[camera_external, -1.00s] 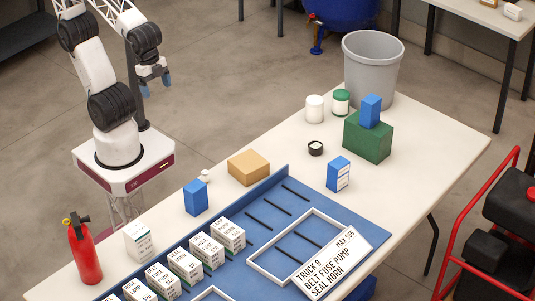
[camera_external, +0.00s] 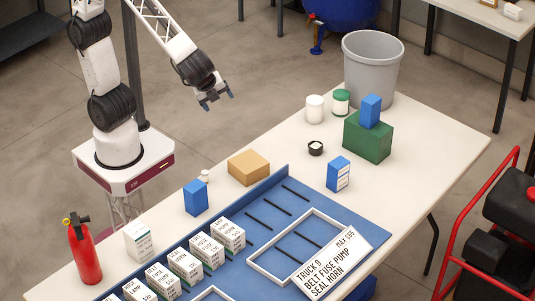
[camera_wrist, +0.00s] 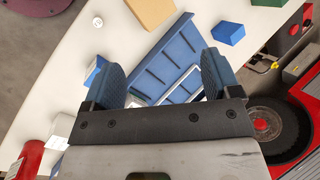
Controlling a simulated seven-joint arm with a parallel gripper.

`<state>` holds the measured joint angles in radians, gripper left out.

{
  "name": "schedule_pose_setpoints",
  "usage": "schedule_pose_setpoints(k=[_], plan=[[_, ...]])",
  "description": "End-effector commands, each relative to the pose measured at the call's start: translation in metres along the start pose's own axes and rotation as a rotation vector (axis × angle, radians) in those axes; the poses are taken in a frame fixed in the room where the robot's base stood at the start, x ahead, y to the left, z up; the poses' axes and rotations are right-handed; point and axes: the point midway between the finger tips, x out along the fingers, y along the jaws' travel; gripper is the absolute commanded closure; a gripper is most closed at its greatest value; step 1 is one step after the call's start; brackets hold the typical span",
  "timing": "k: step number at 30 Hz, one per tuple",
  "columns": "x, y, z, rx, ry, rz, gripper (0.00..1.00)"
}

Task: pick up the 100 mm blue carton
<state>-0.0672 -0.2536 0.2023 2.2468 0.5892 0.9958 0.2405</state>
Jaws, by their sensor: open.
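Three blue cartons show in the external view. One (camera_external: 195,198) stands on the table left of the tan box, one (camera_external: 338,174) with a white printed side stands right of the blue rack, and one (camera_external: 370,110) sits on a green box (camera_external: 367,138). I cannot read which is marked 100 mm. Two blue cartons show there, one at left (camera_wrist: 94,72) and one at upper right (camera_wrist: 228,33).
The blue rack (camera_external: 262,191) holds several white cartons, a white frame and a sign. The table's right end is clear.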

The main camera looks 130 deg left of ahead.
Motion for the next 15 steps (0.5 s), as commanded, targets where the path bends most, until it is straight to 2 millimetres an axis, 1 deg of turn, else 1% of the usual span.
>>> schedule_pose_setpoints(k=[1,3,8,15], plan=[[0.008,-0.009,-0.008,0.029,-0.021,-0.015,0.17],[0.017,-0.02,-0.017,0.073,-0.048,-0.038,0.17],[0.039,-0.046,-0.039,0.171,-0.109,-0.09,0.17],[0.076,-0.083,-0.072,0.324,-0.199,-0.162,0.17]])
